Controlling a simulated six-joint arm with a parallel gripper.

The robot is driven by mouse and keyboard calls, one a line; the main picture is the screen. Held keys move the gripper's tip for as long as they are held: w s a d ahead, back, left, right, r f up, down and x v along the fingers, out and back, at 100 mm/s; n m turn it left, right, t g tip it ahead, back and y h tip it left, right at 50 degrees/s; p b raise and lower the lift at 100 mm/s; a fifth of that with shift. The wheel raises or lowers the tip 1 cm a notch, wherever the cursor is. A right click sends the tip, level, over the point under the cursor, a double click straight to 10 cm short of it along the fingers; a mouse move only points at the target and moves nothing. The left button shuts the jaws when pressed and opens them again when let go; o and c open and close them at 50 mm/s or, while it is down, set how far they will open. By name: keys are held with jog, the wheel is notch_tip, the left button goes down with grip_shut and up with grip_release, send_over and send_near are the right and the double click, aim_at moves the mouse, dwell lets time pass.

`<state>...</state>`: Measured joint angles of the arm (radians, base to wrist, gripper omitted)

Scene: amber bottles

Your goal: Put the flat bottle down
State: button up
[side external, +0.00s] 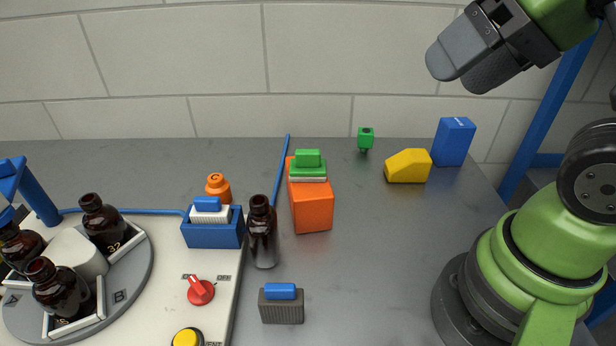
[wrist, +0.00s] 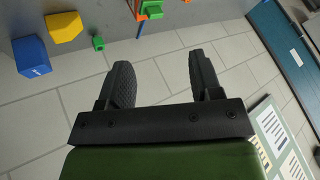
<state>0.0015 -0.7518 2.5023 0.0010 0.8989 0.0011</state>
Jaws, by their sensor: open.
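A dark amber bottle (side external: 262,240) stands upright on the grey table in the side external view, just right of the white panel's edge, between the blue box and the orange block. I cannot tell for sure that it is the flat bottle. More amber bottles, among them one marked 32 (side external: 103,225) and one marked 35 (side external: 62,292), stand in white holders on the round grey turntable (side external: 140,275) at the left. My gripper (side external: 466,72) is raised high at the upper right, far from the bottles. In the wrist view my gripper (wrist: 162,78) is open, with nothing between its fingers.
Near the standing bottle are a blue box (side external: 213,237) with a white brush, an orange block (side external: 312,212) with green pieces on top, and a grey block (side external: 282,308). A yellow block (side external: 408,167) and blue block (side external: 453,142) stand further back. The table's right middle is clear.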

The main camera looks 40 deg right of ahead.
jog(key=n+g+h, duration=0.4)
jog(key=n+h, duration=0.7)
jog(key=n, duration=1.2)
send_over(262, 199)
jog(key=s, duration=0.3)
notch_tip(262, 199, down, 12)
jog(key=a+f+n+t+h, duration=0.3)
jog(key=a+f+n+t, duration=0.2)
jog(key=a+f+n, duration=0.15)
jog(key=d, duration=0.1)
jog(key=w+d+f, duration=0.1)
jog(key=d, duration=0.1)
jog(key=shift+w+f+m, duration=0.3)
jog(key=shift+w+m, duration=0.05)
jog(key=shift+w, duration=0.05)
jog(key=shift+s+f+x, duration=0.1)
jog(key=shift+s+x, duration=0.05)
jog(key=shift+x, duration=1.2)
jog(key=shift+s+f+x, duration=0.1)
jog(key=shift+s+x, duration=0.05)
jog(key=shift+x, duration=1.15)
jog(key=shift+d, duration=0.1)
grip_shut()
